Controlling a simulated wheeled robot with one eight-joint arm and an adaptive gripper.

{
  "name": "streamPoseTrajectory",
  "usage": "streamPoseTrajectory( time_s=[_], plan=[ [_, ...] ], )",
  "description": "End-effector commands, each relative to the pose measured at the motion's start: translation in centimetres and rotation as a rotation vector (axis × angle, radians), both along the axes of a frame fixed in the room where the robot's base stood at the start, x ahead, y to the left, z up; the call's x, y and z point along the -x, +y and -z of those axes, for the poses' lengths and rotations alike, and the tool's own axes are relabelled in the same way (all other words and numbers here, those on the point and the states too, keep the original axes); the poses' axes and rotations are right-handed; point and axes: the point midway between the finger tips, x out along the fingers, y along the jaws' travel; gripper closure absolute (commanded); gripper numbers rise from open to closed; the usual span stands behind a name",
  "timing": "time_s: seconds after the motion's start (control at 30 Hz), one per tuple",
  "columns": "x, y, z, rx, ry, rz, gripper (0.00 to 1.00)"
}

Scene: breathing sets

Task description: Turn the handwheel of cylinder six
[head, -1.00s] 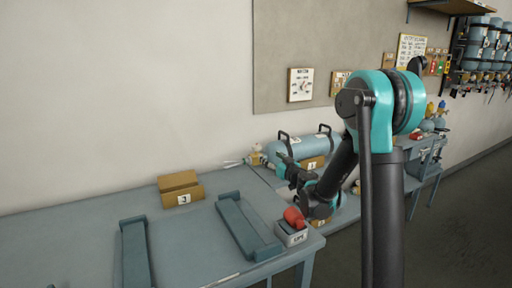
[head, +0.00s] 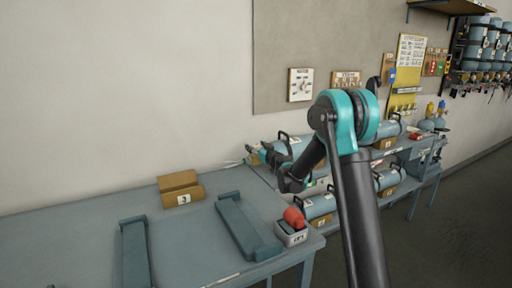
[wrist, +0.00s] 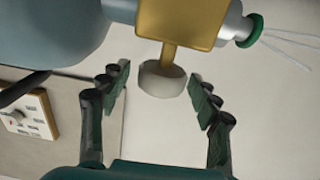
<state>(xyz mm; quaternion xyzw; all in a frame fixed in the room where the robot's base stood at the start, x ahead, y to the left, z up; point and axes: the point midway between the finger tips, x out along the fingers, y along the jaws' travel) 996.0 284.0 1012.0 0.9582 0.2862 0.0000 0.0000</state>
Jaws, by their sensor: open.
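A blue-grey cylinder (head: 296,146) lies on its side on the bench by the wall, partly behind my arm; I cannot read its number. In the wrist view, the cylinder (wrist: 50,30) fills the upper left. Its brass valve (wrist: 180,22) carries a pale round handwheel (wrist: 162,79) on a short stem. My gripper (wrist: 161,84) is open, with a finger on each side of the handwheel and a visible gap to both. In the head view, my gripper (head: 262,154) is at the cylinder's left, valve end.
More cylinders (head: 320,206) lie on a lower level, right of the bench. A grey bin (head: 291,238) with a red item stands on the bench's right corner. A dial board (wrist: 30,115) hangs on the wall.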

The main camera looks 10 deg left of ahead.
Motion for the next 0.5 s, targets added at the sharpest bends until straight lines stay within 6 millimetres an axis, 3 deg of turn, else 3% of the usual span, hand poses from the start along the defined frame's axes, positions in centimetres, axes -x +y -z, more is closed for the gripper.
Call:
streamPoseTrajectory(
  time_s=[0.2,0.5],
  plan=[
    [0.01,0.01,0.0,0.0,0.0,0.0,0.38],
    [0.02,-0.01,0.0,0.0,0.0,0.0,0.75]
  ],
)
